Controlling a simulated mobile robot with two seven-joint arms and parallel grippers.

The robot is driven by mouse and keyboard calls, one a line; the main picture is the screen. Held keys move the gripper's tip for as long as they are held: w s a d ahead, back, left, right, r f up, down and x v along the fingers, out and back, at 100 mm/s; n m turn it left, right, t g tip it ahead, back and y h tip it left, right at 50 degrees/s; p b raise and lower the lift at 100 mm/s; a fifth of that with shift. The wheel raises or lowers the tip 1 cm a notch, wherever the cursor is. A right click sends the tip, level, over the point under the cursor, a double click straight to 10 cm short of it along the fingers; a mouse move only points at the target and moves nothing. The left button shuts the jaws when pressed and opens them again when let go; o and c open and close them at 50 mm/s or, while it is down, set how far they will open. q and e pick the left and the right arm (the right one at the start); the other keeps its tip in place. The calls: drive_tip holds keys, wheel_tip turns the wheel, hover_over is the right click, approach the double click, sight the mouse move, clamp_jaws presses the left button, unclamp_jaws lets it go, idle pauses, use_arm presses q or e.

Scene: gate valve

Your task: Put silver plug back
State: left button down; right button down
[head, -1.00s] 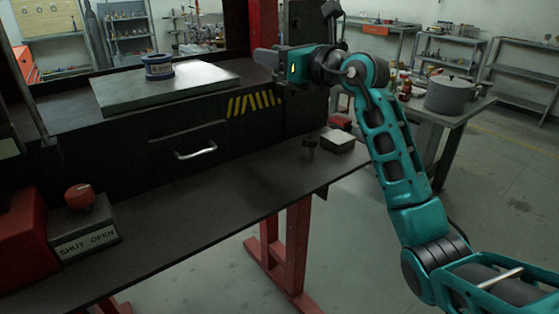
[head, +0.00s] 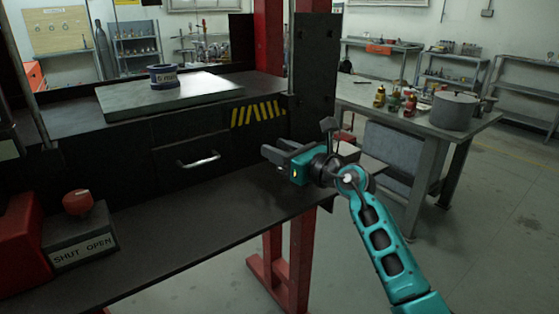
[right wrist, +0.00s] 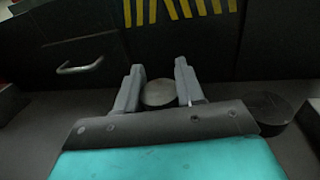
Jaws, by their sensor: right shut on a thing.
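My right gripper (head: 274,151) is low over the right end of the dark bench, its fingers pointing left and away. In the right wrist view my right gripper (right wrist: 160,82) is shut on the silver plug (right wrist: 159,93), whose round grey top shows between the two fingers. In the head view the plug is hidden behind the gripper, or too dark to make out. A blue ring-shaped part (head: 163,75) with white lettering stands on a flat grey plate (head: 205,93) on the upper surface. My left gripper is not in view.
A dark round thing (right wrist: 268,108) is just right of the fingers in the right wrist view. A drawer with a metal handle (head: 198,160) faces the bench. The middle of the bench (head: 200,215) is clear.

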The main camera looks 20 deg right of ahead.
drive_tip(key=shift+f, duration=0.7)
drive_tip(key=shift+f+b, duration=0.4)
drive_tip(key=shift+f, duration=0.25)
drive_tip(key=c, duration=0.7)
unclamp_jaws()
